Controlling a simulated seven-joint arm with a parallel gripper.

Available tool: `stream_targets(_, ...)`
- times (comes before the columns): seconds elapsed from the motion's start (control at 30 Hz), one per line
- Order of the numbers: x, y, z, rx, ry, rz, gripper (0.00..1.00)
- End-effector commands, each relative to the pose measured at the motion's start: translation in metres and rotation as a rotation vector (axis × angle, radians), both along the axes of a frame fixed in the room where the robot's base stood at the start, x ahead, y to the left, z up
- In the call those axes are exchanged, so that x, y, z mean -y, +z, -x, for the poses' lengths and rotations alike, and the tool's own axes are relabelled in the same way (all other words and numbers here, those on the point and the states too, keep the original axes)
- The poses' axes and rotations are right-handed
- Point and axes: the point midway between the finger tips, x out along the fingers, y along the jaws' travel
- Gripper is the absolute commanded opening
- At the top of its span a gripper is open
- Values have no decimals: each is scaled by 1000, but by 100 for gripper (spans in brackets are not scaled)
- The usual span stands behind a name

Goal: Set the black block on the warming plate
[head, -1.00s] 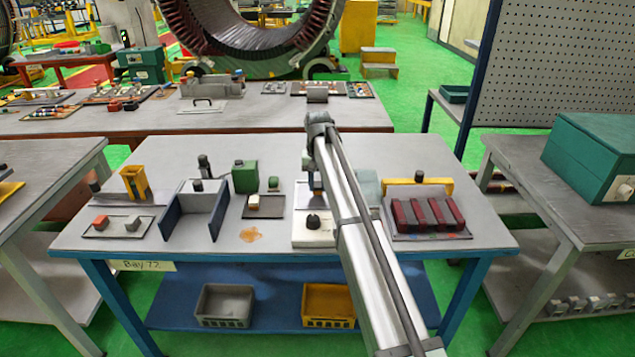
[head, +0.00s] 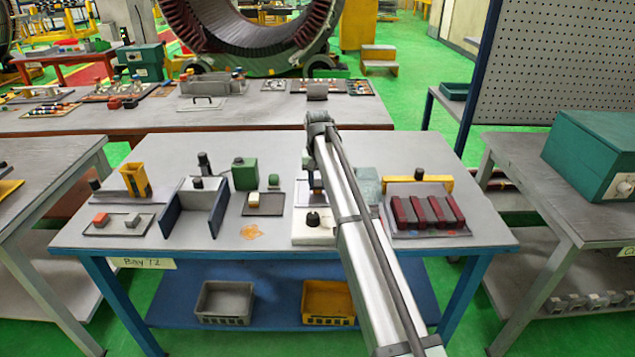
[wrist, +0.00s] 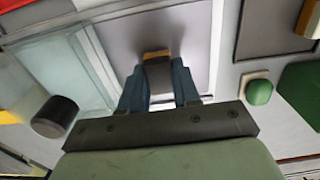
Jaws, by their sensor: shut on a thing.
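In the wrist view my gripper (wrist: 160,92) has its two dark blue fingers closed on the sides of the black block (wrist: 158,74), which looks dark grey-brown. A small orange-brown patch shows at its far end. The block is over a grey, pale-edged surface (wrist: 190,30) that appears to be the warming plate; whether they touch, I cannot tell.
A clear glass-like panel (wrist: 88,62) stands close left of my fingers in the wrist view, with a black cylinder (wrist: 55,117) nearby. Dark red bars (head: 428,211) lie right of my arm.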

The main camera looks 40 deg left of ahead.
Motion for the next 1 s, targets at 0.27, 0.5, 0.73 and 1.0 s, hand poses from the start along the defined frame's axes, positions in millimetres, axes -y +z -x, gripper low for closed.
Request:
stream_targets(0.27,0,-2,0,0,0,0,0)
stream_targets(0.5,0,-2,0,0,0,0,33)
stream_targets(0.73,0,-2,0,0,0,0,55)
stream_targets(1.0,0,-2,0,0,0,0,65)
